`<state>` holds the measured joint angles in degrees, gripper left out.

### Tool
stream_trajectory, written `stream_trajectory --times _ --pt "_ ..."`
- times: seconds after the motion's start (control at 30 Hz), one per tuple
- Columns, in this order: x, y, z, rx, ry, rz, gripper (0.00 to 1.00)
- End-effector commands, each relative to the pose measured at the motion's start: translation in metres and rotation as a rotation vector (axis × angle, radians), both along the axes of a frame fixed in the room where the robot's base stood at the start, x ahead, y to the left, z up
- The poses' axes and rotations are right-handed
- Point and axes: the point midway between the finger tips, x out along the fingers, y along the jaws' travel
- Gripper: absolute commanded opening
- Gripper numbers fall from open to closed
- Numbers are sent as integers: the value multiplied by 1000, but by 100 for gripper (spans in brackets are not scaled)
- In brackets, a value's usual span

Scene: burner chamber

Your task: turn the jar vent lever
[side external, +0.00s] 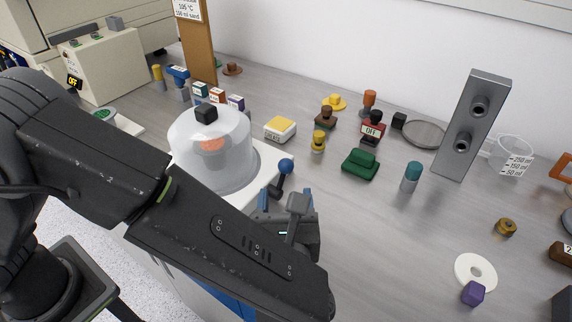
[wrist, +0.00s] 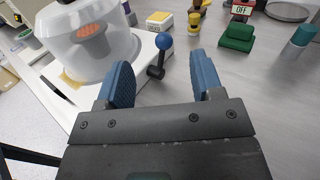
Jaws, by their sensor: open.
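The jar vent lever (side external: 283,178) is a short black arm with a blue ball knob, standing at the right edge of the white base (side external: 264,162) under the jar. In the wrist view the lever (wrist: 163,43) stands upright, leaning slightly, beyond and between my fingertips. The clear jar (side external: 232,150) has a black knob on top and an orange glow inside; it also shows in the wrist view (wrist: 88,42). My gripper (side external: 283,198) is open and empty, with blue finger pads apart in the wrist view (wrist: 160,80). It is close to the lever; I cannot tell whether it touches.
A teal-capped vial (side external: 411,177) is farther right. The grey bench right of my gripper is mostly clear.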

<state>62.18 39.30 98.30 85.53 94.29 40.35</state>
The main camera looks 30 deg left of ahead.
Motion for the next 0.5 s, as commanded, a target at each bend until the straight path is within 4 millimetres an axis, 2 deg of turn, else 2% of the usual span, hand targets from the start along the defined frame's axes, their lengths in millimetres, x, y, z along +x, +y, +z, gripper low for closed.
stream_trajectory --times 0.03,0.1,0.2,0.37,0.5 --pt "0 0 -18 5 3 1 61" --pt "0 0 -34 2 3 1 61" --pt "1 0 -47 -2 1 1 61" --pt "9 6 -51 -5 -1 3 61" --pt "27 20 -50 -6 0 7 61"
